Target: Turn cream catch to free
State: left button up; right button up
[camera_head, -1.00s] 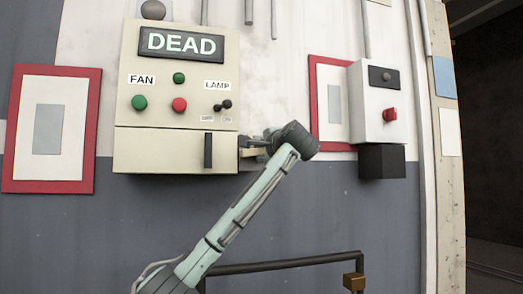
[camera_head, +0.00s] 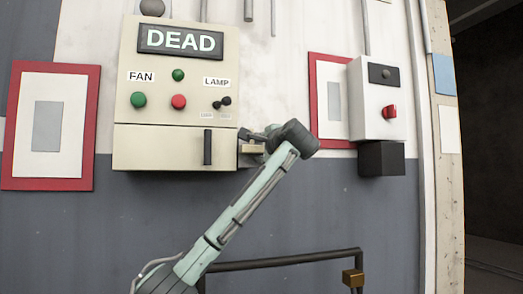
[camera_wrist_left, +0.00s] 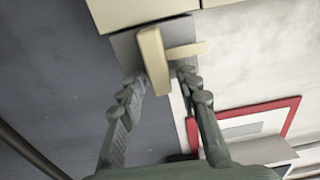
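The cream catch (camera_wrist_left: 154,62) is a thick cream bar with a crosspiece on a grey plate, at the edge of the cream box. In the head view the catch (camera_head: 251,149) shows small at the right side of the box's lower part, partly hidden by my left gripper. My left gripper (camera_wrist_left: 160,82) is open, with one finger on each side of the catch's bar. A small gap shows between the bar and the fingers, so I see no firm grip. My right gripper is not in view.
The cream box (camera_head: 130,150) has a DEAD display (camera_head: 181,41), FAN and LAMP controls and a dark vertical handle (camera_head: 208,147). A grey box with a red knob (camera_head: 390,111) hangs to the right. A dark rail (camera_head: 285,261) with a brass block (camera_head: 352,278) runs low in front.

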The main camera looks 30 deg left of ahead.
pick_arm(q)
jog(key=shift+o, duration=0.2)
jog(key=shift+s, duration=0.1)
jog(key=v, duration=1.2)
